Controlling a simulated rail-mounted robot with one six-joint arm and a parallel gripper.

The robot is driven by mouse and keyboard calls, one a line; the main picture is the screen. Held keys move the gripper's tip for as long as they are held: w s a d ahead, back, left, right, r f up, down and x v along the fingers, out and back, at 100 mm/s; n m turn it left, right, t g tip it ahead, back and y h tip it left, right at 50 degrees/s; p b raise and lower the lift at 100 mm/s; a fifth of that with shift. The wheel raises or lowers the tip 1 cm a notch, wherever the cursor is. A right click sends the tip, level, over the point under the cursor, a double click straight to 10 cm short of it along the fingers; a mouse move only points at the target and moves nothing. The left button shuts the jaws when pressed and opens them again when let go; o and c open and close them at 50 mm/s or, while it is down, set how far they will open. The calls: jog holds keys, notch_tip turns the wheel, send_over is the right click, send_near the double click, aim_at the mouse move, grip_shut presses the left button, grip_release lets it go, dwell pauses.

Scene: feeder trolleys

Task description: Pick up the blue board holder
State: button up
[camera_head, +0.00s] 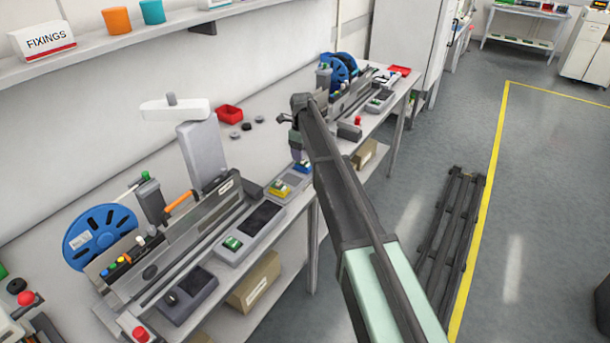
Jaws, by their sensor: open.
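The blue board holder (303,167) is a small blue piece on the grey fixtures at the bench's front edge, just right of the picture's middle. A yellow holder (280,189) lies nearer on the same row, and a green one (233,243) is nearer still. My gripper (281,119) is small and dark at the far end of my arm. It is open and looks empty, above the bench and higher in the picture than the blue holder. They look apart, but the exact height gap cannot be told. My arm passes close to the holder's right side.
Feeder machines with blue reels (100,237) stand along the bench. A grey post with a white top (175,109) rises left of my gripper. A red bin (229,114) sits at the back. A dark pallet (452,235) lies on the floor by a yellow line; the aisle beyond is clear.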

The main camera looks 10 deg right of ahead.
aim_at(303, 162)
notch_tip(303, 162, down, 5)
jog(key=b, duration=0.5)
jog(key=shift+d+f, duration=0.1)
jog(key=shift+f, duration=0.1)
jog(key=shift+s+r, duration=0.1)
jog(key=shift+r, duration=0.15)
jog(key=shift+c, duration=0.3)
jog(key=c, duration=1)
